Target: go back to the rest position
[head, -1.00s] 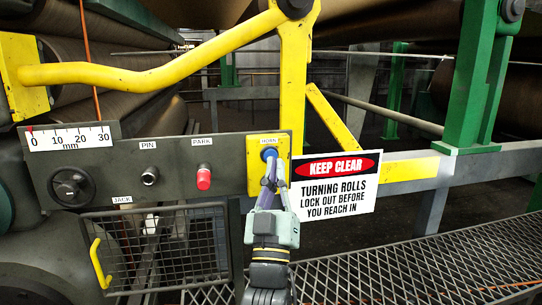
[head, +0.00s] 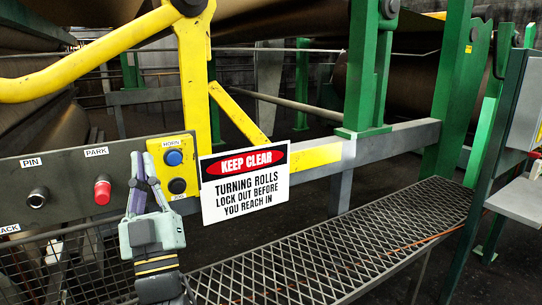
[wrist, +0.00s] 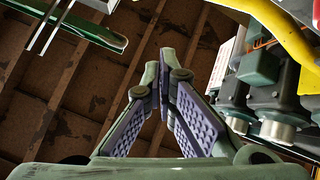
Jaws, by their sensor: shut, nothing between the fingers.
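My gripper (head: 143,158) points up in front of the dark control panel (head: 70,172) in the head view, with nothing held. Its fingertips show just left of the yellow plate with the blue HORN button (head: 174,158) and a black button (head: 177,186) below. It overlaps the plate's left edge in the picture; neither button is covered. The red PARK knob (head: 102,192) is to its left. In the wrist view the purple-padded fingers (wrist: 163,62) come together at their tips, with a brown ribbed surface behind them.
A KEEP CLEAR sign (head: 244,183) hangs right of the panel. A yellow rail (head: 85,60) and upright (head: 196,80) stand above and behind. A mesh walkway (head: 340,250) runs along the front right. A green post and grey box (head: 525,115) stand at the far right.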

